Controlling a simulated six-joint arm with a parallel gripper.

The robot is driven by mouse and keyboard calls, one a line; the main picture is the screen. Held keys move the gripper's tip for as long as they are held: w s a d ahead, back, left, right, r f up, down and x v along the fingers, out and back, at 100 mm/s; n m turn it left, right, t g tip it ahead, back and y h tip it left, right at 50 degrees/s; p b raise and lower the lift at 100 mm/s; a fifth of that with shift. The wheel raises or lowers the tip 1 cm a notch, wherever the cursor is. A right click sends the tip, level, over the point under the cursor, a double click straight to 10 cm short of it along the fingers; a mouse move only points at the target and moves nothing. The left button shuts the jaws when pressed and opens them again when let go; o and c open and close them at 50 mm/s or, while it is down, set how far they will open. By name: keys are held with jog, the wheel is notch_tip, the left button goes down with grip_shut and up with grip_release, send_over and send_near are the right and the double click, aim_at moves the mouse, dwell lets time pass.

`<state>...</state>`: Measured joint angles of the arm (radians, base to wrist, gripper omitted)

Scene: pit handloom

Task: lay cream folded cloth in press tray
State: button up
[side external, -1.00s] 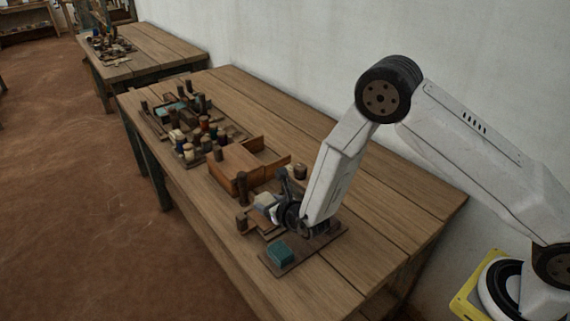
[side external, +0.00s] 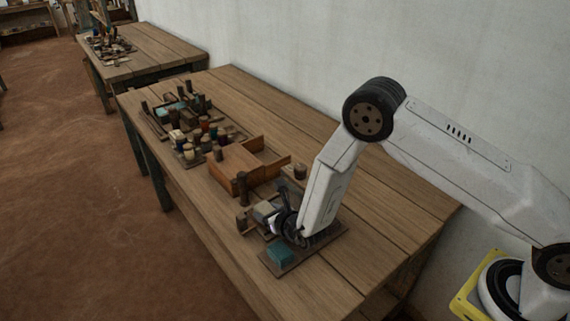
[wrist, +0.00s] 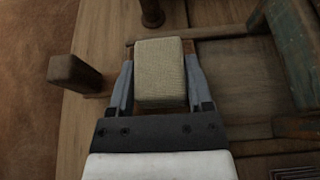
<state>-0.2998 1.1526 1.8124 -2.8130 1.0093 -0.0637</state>
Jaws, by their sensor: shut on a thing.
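The cream folded cloth (wrist: 160,72) is a thick woven block between the two fingers of my gripper (wrist: 160,82) in the wrist view. My gripper is shut on its sides. In the side view the cloth (side external: 264,211) shows pale at the end of my gripper (side external: 274,217). It is close above a low wooden frame with a raised rim (wrist: 215,31), which looks like the press tray. My gripper and the cloth hide much of this frame. I cannot tell whether the cloth touches it.
A short wooden post (wrist: 75,72) stands left of the cloth, and another (wrist: 152,12) beyond it. A teal folded block (side external: 280,252) lies on a dark board in front. An orange-brown wooden box (side external: 236,164) and several spools (side external: 190,150) stand farther back. The bench's wall side is clear.

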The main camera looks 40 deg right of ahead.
jog(key=o, duration=1.2)
jog(key=shift+f, duration=0.1)
jog(key=shift+o, duration=0.2)
jog(key=shift+s+r, duration=0.15)
jog(key=shift+r, duration=0.1)
jog(key=shift+v, duration=5.85)
